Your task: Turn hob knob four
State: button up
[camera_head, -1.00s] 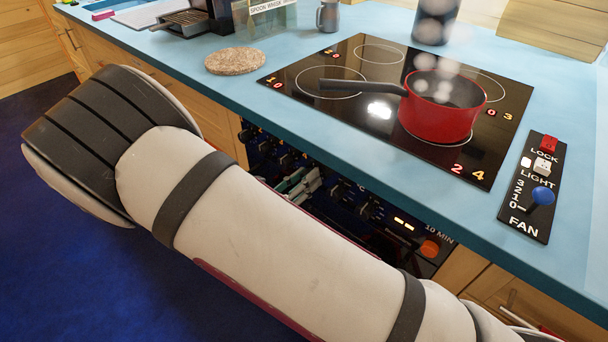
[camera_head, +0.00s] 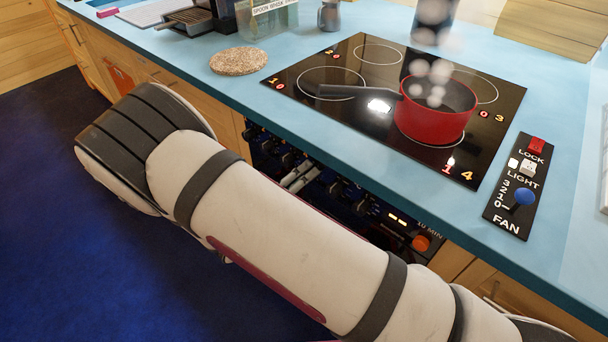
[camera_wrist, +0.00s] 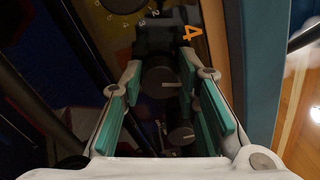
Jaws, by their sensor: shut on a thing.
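The row of dark hob knobs is on the stove's front panel under the counter edge. A dark round knob with a pale line, hob knob four (camera_wrist: 160,80), sits between my fingers. My gripper (camera_wrist: 163,62) is shut on it; the teal-padded fingers lie on either side. In the head view my gripper (camera_head: 302,179) is partly hidden behind my arm, at the panel. The lit display for zone 4 (camera_head: 447,169) on the hob reads 1.
A red saucepan (camera_head: 436,107) stands on the black hob (camera_head: 350,112), steaming, its handle pointing left. A cork mat (camera_head: 239,61) lies on the blue counter. The fan and light panel (camera_head: 515,190) is at right. An orange timer knob (camera_head: 420,243) is near my arm.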

jog(key=shift+n, duration=1.9)
jog(key=shift+f, duration=0.1)
jog(key=o, duration=1.2)
jog(key=shift+c, duration=0.2)
jog(key=shift+a, duration=0.1)
jog(key=v, duration=1.2)
